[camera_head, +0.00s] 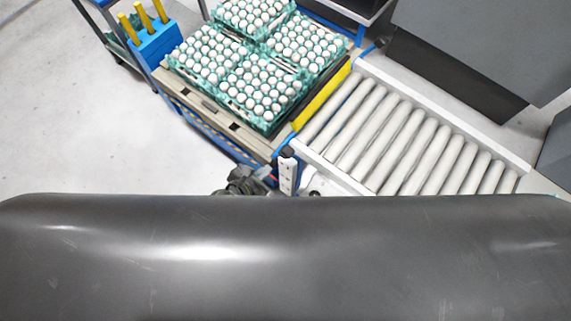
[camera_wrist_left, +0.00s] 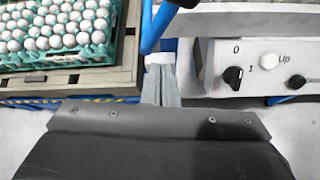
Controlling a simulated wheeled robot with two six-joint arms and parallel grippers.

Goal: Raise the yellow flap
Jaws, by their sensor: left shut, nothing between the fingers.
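The yellow flap (camera_head: 322,94) is a long narrow strip between the egg trays and the roller conveyor in the head view. I do not make it out in the left wrist view. My left gripper (camera_head: 264,174) is low in the head view, beside the near end of the tray platform and short of the flap. In the left wrist view, its grey fingers (camera_wrist_left: 161,84) are together and hold nothing. A bent blue bar (camera_wrist_left: 152,28) shows just beyond the fingertips; whether they touch it, I cannot tell. My right gripper is not in view.
Green trays of white eggs (camera_head: 262,92) sit on a wooden-topped platform (camera_head: 205,104). The roller conveyor (camera_head: 400,137) is empty. A white control box (camera_wrist_left: 236,68) with a black knob (camera_wrist_left: 233,75) stands right of my fingers. A blue block with yellow rods (camera_head: 155,42) stands far left. Left floor is clear.

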